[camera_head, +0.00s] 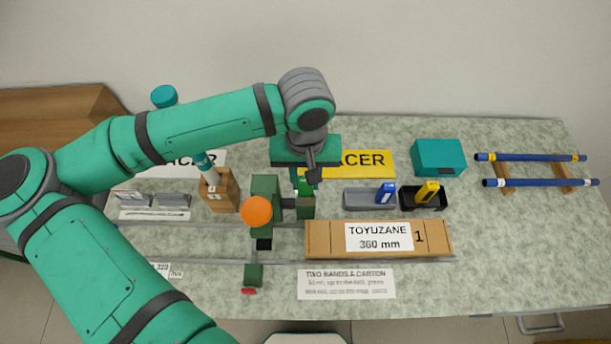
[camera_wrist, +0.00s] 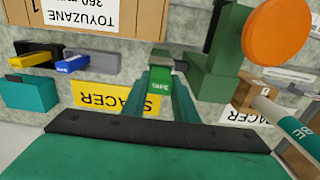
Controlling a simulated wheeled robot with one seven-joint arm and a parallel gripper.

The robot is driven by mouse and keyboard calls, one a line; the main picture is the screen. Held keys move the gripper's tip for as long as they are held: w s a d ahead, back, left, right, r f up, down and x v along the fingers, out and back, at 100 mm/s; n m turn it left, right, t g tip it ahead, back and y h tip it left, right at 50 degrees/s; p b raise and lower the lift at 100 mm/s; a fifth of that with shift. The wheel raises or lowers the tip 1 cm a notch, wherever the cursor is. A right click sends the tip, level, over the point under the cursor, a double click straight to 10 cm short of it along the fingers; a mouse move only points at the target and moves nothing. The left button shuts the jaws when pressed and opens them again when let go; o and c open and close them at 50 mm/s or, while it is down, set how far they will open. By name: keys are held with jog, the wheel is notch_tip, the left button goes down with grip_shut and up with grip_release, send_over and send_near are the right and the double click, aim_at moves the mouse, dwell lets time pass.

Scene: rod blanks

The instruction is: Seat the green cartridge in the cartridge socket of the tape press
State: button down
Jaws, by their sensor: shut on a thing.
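The green cartridge (camera_wrist: 160,84), with a white label, is between the fingers of my gripper (camera_wrist: 161,70) in the wrist view. My gripper is shut on it. In the head view the cartridge (camera_head: 304,187) shows as a small bright green patch below my wrist, partly hidden by the fingers. The tape press (camera_head: 266,188) is dark green with an orange knob (camera_head: 257,211); it stands just left of the cartridge. A dark green block (camera_head: 306,208) on its right side lies just below the cartridge in the picture. I cannot tell whether they touch, and the socket opening is hidden.
A long carton (camera_head: 430,238) lies in front, to the right. A blue cartridge (camera_head: 386,193) and a yellow cartridge (camera_head: 428,191) sit in trays to the right. A teal box (camera_head: 438,157) and blue rods (camera_head: 530,157) are farther right. A wooden holder (camera_head: 220,190) stands left of the press.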

jog(key=shift+f, duration=0.45)
jog(key=c, duration=1.3)
grip_release()
jog(key=shift+c, duration=0.2)
notch_tip(320, 180, up, 11)
jog(key=shift+f, duration=0.1)
